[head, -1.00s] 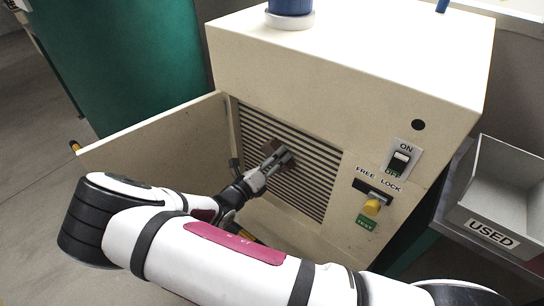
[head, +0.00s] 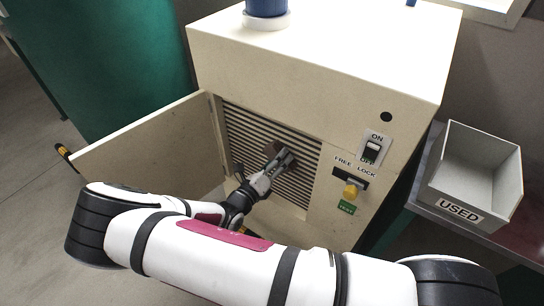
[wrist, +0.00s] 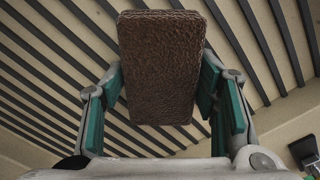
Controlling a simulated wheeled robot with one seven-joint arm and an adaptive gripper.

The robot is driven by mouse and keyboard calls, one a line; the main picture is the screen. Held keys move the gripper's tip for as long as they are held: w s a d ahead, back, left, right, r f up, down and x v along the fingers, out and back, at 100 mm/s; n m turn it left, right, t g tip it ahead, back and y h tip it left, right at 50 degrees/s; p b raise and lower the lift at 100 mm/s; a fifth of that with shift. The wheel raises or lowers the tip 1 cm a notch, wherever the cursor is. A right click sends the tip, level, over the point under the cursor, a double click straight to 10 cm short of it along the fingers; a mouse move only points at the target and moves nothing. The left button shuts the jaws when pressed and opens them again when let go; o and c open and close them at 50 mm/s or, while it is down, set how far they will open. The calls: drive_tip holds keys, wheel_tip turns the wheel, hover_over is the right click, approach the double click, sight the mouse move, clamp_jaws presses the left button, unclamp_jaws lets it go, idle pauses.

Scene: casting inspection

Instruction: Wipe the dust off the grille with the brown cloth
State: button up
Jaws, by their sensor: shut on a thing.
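The grille (head: 247,125) is a panel of dark horizontal slats in the front of a cream cabinet, behind an open door. My gripper (head: 284,158) is in front of the grille's middle, at its face. In the wrist view my gripper (wrist: 160,95) is shut on the brown cloth (wrist: 160,62), a thick, rough-textured block between the green-padded fingers. No dust can be made out clearly.
The cabinet door (head: 150,148) stands open to the left. Right of the grille are an ON/OFF switch (head: 373,149) and a yellow knob (head: 350,191). A grey bin marked USED (head: 475,175) stands at right. A blue container (head: 267,8) sits on top.

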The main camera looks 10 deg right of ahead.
drive_tip(key=shift+s+d+p, duration=0.95)
drive_tip(key=shift+s+d, duration=0.25)
drive_tip(key=shift+d, duration=0.1)
drive_tip(key=shift+a, duration=0.1)
drive_tip(key=shift+v, duration=2.95)
drive_tip(key=v, duration=0.3)
drive_tip(key=shift+p, duration=0.35)
